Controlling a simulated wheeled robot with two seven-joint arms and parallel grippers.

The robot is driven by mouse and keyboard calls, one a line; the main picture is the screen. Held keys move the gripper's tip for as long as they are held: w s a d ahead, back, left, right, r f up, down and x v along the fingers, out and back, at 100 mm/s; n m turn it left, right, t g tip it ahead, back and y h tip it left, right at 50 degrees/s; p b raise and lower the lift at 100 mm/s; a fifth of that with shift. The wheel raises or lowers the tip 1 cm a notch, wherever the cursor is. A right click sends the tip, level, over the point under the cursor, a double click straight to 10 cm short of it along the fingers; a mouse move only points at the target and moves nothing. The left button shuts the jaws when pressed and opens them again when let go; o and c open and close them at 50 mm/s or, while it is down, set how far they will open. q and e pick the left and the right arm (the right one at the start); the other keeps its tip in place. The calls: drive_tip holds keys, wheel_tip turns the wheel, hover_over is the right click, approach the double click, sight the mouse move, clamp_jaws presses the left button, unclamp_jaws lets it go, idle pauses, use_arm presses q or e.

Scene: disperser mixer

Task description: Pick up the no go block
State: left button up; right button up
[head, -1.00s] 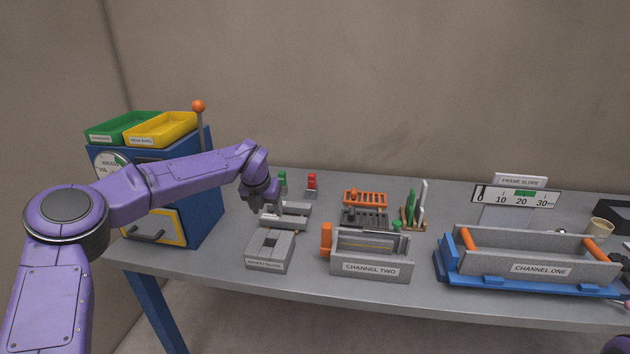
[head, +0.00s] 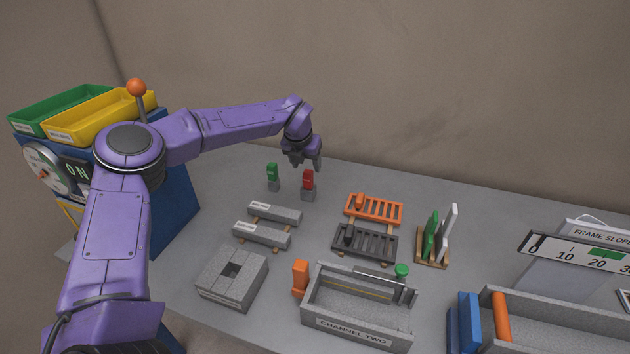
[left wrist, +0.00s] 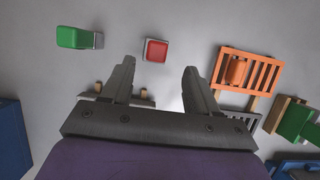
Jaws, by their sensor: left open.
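A small block with a red top and grey base (head: 308,184) stands upright on the table; it appears to be the no go block, though no label on it is readable. In the left wrist view its red top (left wrist: 155,50) lies just beyond the fingertips, roughly centred in the gap between them. My left gripper (head: 304,161) is open and empty, pointing down above and slightly behind the red block, apart from it. A similar green-topped block (head: 273,177) stands to the left; it also shows in the left wrist view (left wrist: 78,38). My right gripper is out of view.
Two grey bars (head: 268,225) lie in front of the red block. An orange rack (head: 374,208) and dark rack (head: 364,243) stand to the right. Channel two (head: 358,317) and a square grey block (head: 232,278) are nearer. The back wall rises behind the table.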

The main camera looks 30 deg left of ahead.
sight(308, 172)
use_arm(q)
drive_tip(key=p+x, duration=0.1)
drive_tip(key=x, duration=0.1)
drive_tip(key=p+x, duration=0.1)
drive_tip(key=x, duration=0.2)
drive_tip(key=p+x, duration=0.1)
drive_tip(key=x, duration=0.1)
drive_tip(key=shift+w+a+f, duration=0.25)
drive_tip(key=shift+w+a, duration=0.1)
drive_tip(key=shift+w+f, duration=0.1)
drive_tip(key=shift+f, duration=0.3)
clamp_jaws()
